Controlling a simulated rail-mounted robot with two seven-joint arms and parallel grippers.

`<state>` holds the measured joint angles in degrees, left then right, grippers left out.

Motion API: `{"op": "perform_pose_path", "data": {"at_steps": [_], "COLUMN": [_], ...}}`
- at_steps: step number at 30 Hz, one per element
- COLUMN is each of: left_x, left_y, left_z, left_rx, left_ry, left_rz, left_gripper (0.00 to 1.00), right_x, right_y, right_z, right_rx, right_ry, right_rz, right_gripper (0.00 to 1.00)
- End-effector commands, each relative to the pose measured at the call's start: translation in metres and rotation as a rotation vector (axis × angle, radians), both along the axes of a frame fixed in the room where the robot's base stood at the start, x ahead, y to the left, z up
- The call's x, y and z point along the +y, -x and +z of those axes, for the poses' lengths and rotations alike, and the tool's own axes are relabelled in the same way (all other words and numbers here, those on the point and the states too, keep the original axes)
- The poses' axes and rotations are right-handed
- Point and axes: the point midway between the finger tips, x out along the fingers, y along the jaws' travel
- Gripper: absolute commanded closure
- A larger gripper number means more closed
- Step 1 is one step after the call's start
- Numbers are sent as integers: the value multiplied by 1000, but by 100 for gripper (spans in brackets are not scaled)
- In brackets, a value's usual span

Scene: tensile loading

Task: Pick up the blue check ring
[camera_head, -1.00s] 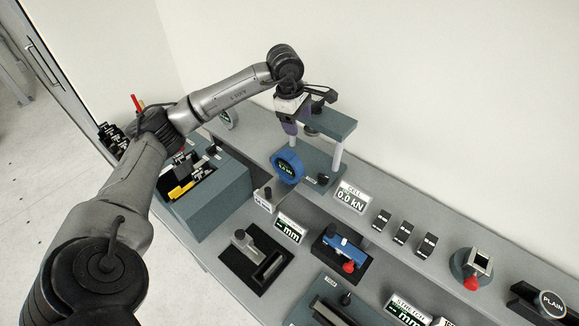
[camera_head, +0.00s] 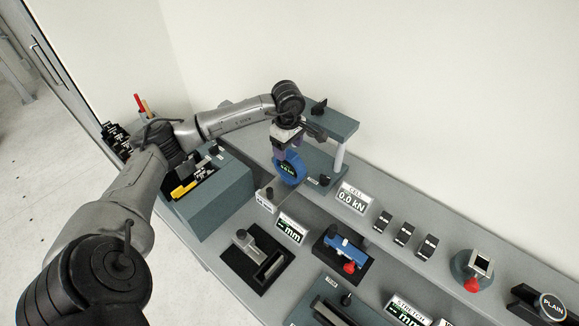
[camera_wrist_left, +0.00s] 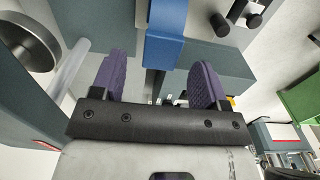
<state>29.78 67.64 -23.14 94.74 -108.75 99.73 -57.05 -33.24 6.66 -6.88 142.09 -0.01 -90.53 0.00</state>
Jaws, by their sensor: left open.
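The blue check ring (camera_head: 291,171) stands upright on the bench with a small dark display in its middle. In the left wrist view its blue band (camera_wrist_left: 165,38) lies between the two purple fingers, nearer the middle than either finger. My left gripper (camera_head: 281,152) is just above and behind the ring, pointing down and partly overlapping its top. In the left wrist view the left gripper (camera_wrist_left: 160,80) is open, with clear gaps between the fingers and the band. My right gripper does not show.
A grey-topped frame on posts (camera_head: 329,121) stands close behind the ring. A cell display reading 0.0 kN (camera_head: 352,197) is to the right. A small white-fronted block (camera_head: 267,201) and an mm display (camera_head: 292,228) stand in front. A grey rack box (camera_head: 213,196) is at left.

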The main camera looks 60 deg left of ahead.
Motion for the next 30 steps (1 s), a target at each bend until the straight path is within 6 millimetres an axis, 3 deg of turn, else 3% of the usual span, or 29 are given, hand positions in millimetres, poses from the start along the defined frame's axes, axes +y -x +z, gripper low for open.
{"op": "perform_pose_path", "data": {"at_steps": [12, 23, 30], "left_x": [-6, -5, -5], "left_y": [-1, -1, -1], "left_z": [-43, -53, -52], "left_rx": [2, -1, -1], "left_ry": [2, -1, -1], "left_rz": [1, 0, 0], "left_gripper": [32, 32, 52], "right_x": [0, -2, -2], "right_y": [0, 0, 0], "right_z": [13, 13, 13], "right_rx": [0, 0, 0], "right_ry": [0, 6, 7], "right_rz": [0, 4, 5], "right_gripper": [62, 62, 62]}}
